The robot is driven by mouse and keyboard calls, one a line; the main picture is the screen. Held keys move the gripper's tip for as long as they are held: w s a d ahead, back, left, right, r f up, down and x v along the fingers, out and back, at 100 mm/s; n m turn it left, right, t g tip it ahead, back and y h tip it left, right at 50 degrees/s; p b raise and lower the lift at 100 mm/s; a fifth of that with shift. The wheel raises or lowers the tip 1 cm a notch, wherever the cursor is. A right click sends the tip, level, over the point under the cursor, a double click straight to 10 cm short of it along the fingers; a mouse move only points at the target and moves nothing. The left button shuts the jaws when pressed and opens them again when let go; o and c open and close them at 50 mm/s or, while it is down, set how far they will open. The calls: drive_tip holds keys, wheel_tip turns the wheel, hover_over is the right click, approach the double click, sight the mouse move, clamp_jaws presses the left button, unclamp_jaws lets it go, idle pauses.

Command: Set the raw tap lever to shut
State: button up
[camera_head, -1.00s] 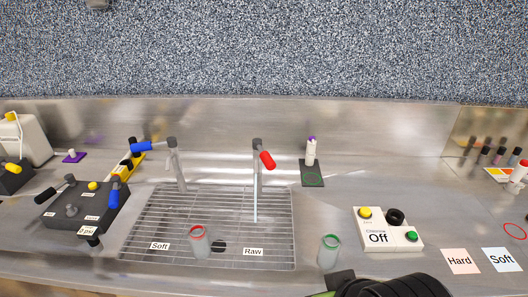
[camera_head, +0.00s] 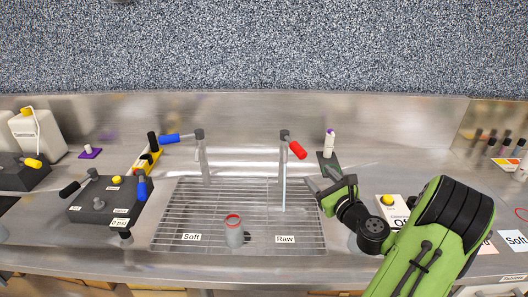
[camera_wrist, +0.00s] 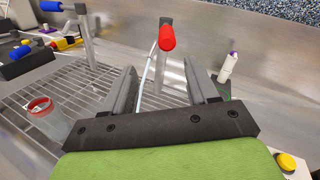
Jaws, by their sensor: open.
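The raw tap (camera_head: 284,165) stands at the back of the drain grid, behind the "Raw" label (camera_head: 285,239). Its red lever (camera_head: 298,150) points toward the front right and slopes down. A thin pale line, like a stream of water, runs from the tap to the grid. My gripper (camera_head: 321,179) is open and empty, right of the tap and apart from the lever. In the wrist view the red lever (camera_wrist: 167,38) appears beyond and between the two open fingers, its round end facing the camera.
The soft tap with a blue lever (camera_head: 170,138) stands left of the raw tap. A red-rimmed glass (camera_head: 234,232) stands on the grid (camera_head: 180,215). A white purple-capped bottle (camera_head: 329,143) stands behind my gripper. A control box (camera_head: 393,207) is partly hidden by my arm.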

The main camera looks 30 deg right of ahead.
sight(298, 149)
drive_tip(key=w+d+p, duration=0.1)
drive_tip(key=w, duration=0.4)
drive_tip(key=w+d+p, duration=0.1)
drive_tip(key=w, duration=0.4)
drive_tip(key=w+d+p, duration=0.1)
drive_tip(key=w+d, duration=0.1)
drive_tip(key=w, duration=0.3)
drive_tip(key=shift+d+p, duration=0.1)
drive_tip(key=shift+p, duration=0.25)
drive_tip(key=shift+s, duration=0.1)
clamp_jaws()
